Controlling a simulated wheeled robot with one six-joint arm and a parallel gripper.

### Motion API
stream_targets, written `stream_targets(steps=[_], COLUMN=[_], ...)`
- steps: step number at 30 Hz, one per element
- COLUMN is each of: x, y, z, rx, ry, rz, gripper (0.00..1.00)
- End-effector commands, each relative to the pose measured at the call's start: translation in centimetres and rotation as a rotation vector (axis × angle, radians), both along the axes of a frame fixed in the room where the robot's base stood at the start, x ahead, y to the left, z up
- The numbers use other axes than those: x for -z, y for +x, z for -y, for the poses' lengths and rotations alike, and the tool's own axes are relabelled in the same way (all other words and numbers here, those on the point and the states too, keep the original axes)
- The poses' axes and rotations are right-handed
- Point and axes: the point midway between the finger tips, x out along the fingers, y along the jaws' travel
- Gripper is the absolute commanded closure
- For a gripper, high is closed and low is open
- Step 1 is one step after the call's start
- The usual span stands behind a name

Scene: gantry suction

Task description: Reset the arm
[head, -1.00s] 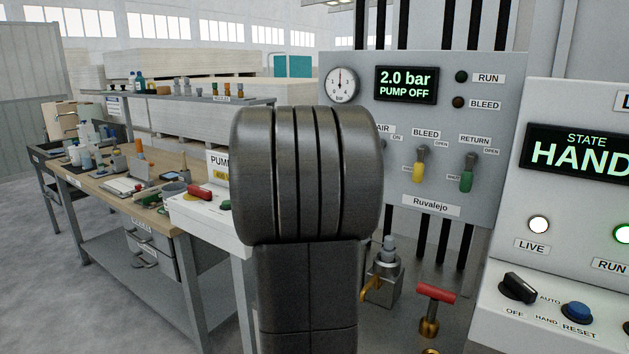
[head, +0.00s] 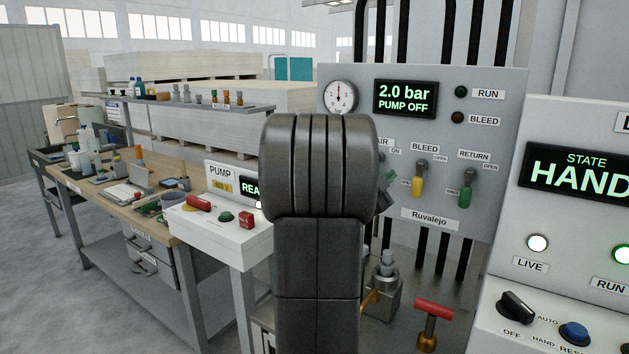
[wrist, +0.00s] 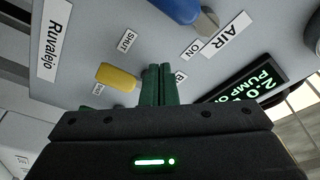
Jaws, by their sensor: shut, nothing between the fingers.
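My gripper (wrist: 158,84) shows in the wrist view with its two green fingers together and nothing between them. It is in front of the grey valve panel (head: 440,105), among its levers. The yellow bleed lever (wrist: 118,77) is left of the fingertips, and the blue air lever (wrist: 205,22) is above and to the right. I cannot tell whether the fingers touch the panel. In the head view my dark arm stands upright in the middle and hides most of the gripper and the air lever. The panel display (head: 405,98) reads 2.0 bar, PUMP OFF.
A control box (head: 590,215) at right reads STATE HAND and carries a black selector (head: 516,307) and blue button (head: 574,334). A red-handled valve (head: 434,309) stands low at centre right. A white pump box (head: 228,240) and a cluttered workbench (head: 118,187) are at left.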

Motion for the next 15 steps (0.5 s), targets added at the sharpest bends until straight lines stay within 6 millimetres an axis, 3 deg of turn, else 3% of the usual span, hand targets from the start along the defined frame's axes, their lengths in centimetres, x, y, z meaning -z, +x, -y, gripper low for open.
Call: stream_targets(steps=[15], x=[-3.6], y=[-0.1], z=[0.3], rx=[0.004], ry=[-0.493], rz=[-0.325], gripper=[1.0])
